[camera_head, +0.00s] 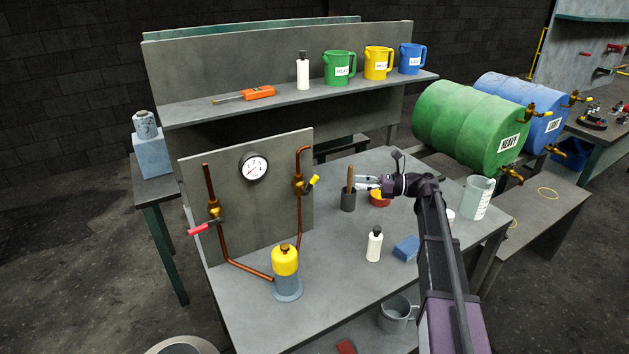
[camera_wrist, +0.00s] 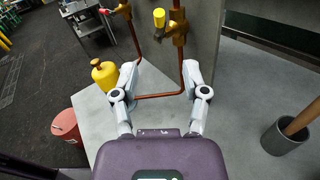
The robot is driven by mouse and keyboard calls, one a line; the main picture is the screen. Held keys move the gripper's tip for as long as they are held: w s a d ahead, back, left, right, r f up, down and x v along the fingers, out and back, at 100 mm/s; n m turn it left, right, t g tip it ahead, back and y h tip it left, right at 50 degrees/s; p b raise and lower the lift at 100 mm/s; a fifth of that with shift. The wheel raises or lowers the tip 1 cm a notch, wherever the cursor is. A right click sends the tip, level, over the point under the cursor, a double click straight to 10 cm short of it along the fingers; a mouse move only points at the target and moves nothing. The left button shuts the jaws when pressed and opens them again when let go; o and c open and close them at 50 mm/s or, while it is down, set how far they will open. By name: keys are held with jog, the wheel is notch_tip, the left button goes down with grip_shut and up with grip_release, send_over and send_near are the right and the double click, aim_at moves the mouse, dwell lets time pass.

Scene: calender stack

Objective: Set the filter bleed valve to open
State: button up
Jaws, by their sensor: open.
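Two brass valves sit on copper pipes on the grey panel (camera_head: 245,205); I cannot tell by a label which is the filter bleed valve. The right valve (camera_head: 299,186) has a yellow handle (camera_head: 314,180) sticking out to the right; this handle also shows ahead in the wrist view (camera_wrist: 159,17). The left valve (camera_head: 214,209) has a red handle (camera_head: 198,229) pointing left. The pipes lead down towards a yellow-topped filter canister (camera_head: 285,262), also in the wrist view (camera_wrist: 105,75). My gripper (camera_head: 357,183) is open and empty, apart from the yellow handle, to its right in the head view.
A dial gauge (camera_head: 254,167) is on the panel. A white bottle (camera_head: 374,244) and blue sponge (camera_head: 406,248) are on the bench (camera_head: 335,280).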

aim_at(314, 180)
jog(key=a, duration=1.3)
jog(key=shift+w+a, duration=0.2)
jog(key=shift+a, duration=0.15)
jog(key=shift+c, duration=0.3)
grip_shut()
